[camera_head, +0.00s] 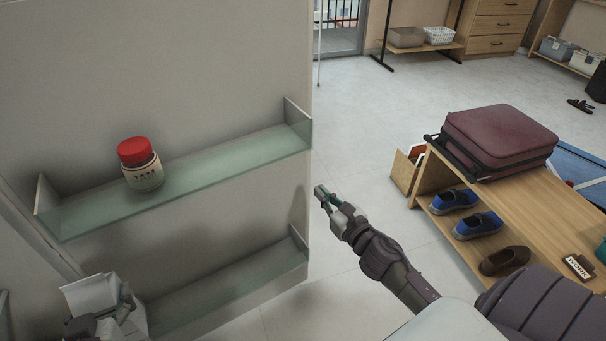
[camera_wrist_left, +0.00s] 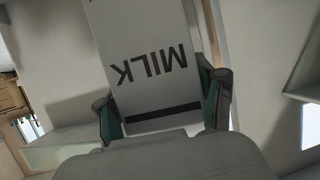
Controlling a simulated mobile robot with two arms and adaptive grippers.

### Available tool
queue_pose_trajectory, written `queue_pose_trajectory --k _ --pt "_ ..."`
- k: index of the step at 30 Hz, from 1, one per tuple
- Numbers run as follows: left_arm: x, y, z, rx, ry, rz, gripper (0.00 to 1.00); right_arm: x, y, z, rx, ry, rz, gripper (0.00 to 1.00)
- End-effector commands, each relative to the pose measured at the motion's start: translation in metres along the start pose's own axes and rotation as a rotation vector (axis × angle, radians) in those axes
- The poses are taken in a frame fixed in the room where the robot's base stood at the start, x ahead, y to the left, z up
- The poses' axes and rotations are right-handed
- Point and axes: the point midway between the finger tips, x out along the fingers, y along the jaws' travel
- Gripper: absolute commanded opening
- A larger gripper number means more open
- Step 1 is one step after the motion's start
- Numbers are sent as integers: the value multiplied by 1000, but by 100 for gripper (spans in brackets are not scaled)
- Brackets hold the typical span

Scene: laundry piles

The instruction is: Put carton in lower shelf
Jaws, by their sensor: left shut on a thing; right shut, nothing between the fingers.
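A white milk carton (camera_head: 92,293) is at the lower left of the head view, partly cut off and mixed with my gripper there. In the left wrist view the carton (camera_wrist_left: 148,55) shows the word MILK, upside down. My left gripper (camera_head: 122,306) is shut on it, with a finger on either side in the left wrist view (camera_wrist_left: 162,108). The lower shelf (camera_head: 225,290) is glass-fronted and empty where visible; the carton is at its left end, and I cannot tell whether it touches it. My right gripper (camera_head: 322,195) is shut and empty, right of the shelves.
The upper shelf (camera_head: 215,158) holds a red-lidded jar (camera_head: 142,167). A wooden bench (camera_head: 535,215) at right carries a maroon suitcase (camera_head: 500,140), with shoes (camera_head: 478,225) on its lower level. Open floor (camera_head: 365,110) lies between wall and bench.

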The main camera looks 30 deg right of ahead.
Motion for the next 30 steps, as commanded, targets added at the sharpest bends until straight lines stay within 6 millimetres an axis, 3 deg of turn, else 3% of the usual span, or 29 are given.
queue_pose_trajectory --k 6,13,19,30 --pt "0 0 -1 -1 5 0 5 47 0 1 1 -3 -1 0" --pt "0 0 0 -1 5 0 5 81 -1 0 2 0 -2 0" --pt "1 0 1 -1 5 0 5 93 0 -1 3 1 0 0" --pt "1 0 1 0 5 0 5 94 0 -1 3 1 -1 0"
